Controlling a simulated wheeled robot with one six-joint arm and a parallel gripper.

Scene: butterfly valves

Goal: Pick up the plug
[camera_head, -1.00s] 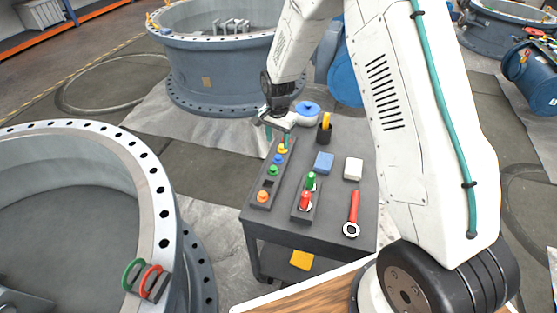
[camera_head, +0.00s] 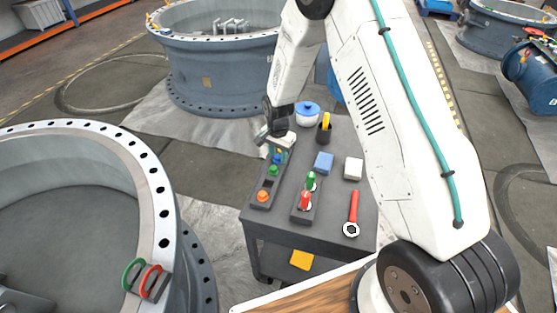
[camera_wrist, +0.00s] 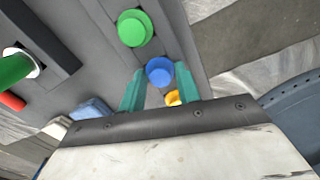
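Coloured plugs stand in a row in a dark rack (camera_head: 257,205) on the cart. In the head view, a blue plug (camera_head: 278,158) is just below my gripper, with a green plug (camera_head: 272,170) and an orange plug (camera_head: 263,196) nearer. In the wrist view, my gripper (camera_wrist: 160,70) has its teal fingers apart, with the blue plug (camera_wrist: 160,72) between their tips. I cannot tell whether they touch it. A yellow plug (camera_wrist: 173,98) is partly hidden by the gripper body. The green plug (camera_wrist: 134,28) stands beyond the tips.
A second holder (camera_head: 300,215) with a green and a red handled piece stands to the right. A blue block (camera_head: 324,162), white block (camera_head: 353,168), red wrench (camera_head: 353,210), dark cup (camera_head: 324,133) and blue-lidded pot (camera_head: 307,115) share the cart. A large flanged ring (camera_head: 150,185) stands left.

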